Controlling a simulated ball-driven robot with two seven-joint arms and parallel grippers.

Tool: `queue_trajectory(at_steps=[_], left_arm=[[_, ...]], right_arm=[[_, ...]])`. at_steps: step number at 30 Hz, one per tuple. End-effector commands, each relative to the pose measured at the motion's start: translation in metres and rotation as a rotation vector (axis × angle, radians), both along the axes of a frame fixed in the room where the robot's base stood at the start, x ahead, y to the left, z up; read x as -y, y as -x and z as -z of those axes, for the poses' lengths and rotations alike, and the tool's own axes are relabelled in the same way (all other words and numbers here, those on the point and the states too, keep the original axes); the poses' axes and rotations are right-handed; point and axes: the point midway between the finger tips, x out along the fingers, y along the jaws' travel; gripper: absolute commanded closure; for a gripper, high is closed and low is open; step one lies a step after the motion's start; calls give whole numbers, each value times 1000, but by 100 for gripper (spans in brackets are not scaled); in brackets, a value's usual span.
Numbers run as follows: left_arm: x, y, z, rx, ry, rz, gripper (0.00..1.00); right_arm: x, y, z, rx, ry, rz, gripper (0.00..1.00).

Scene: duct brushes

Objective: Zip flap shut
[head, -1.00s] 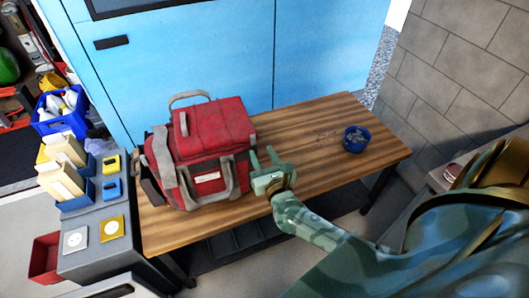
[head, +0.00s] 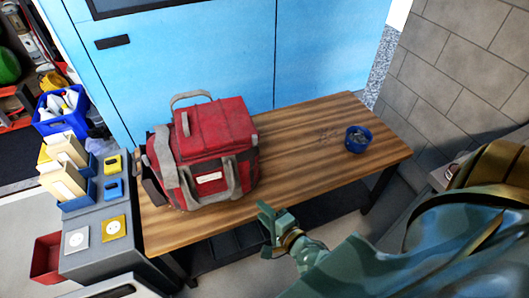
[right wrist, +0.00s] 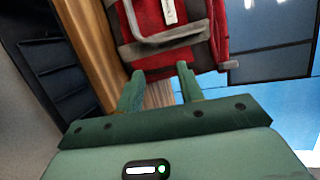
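A red bag (head: 221,127) with grey straps and a white label stands upright on the left half of the wooden table. Its red top flap lies over the top, with a grey handle loop (head: 191,97) standing up at the back. I cannot make out the zip or whether it is closed. My right gripper (head: 264,212) is in front of the table's front edge, to the lower right of the bag and apart from it. In the right wrist view its two green fingers (right wrist: 160,84) are spread with nothing between them, and the bag (right wrist: 170,30) shows beyond them. My left gripper is out of view.
The wooden table (head: 300,150) is clear right of the bag, except for a blue bowl (head: 357,139) of small dark items. A grey cabinet (head: 97,235) with blue and yellow items stands at the left. A blue wall and a grey block wall are behind.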

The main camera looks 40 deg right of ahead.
Motion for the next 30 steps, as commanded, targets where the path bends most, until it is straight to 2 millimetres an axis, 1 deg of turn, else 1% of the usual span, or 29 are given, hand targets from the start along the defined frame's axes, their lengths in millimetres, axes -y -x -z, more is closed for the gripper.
queue_trajectory(at_steps=[3,6,23,25,26,29,30], left_arm=[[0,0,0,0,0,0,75],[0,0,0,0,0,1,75],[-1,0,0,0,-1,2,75],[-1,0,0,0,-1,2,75],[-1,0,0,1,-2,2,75],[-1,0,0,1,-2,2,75],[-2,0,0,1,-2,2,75]], right_arm=[[-1,5,11,-27,79,-35,63],[-2,6,15,-37,112,-50,63],[-2,7,16,-38,122,-54,63],[-3,7,17,-43,168,-74,63],[-5,8,20,-50,222,-104,63],[-6,34,66,-154,542,-285,63],[-4,51,92,-211,675,-372,63]])
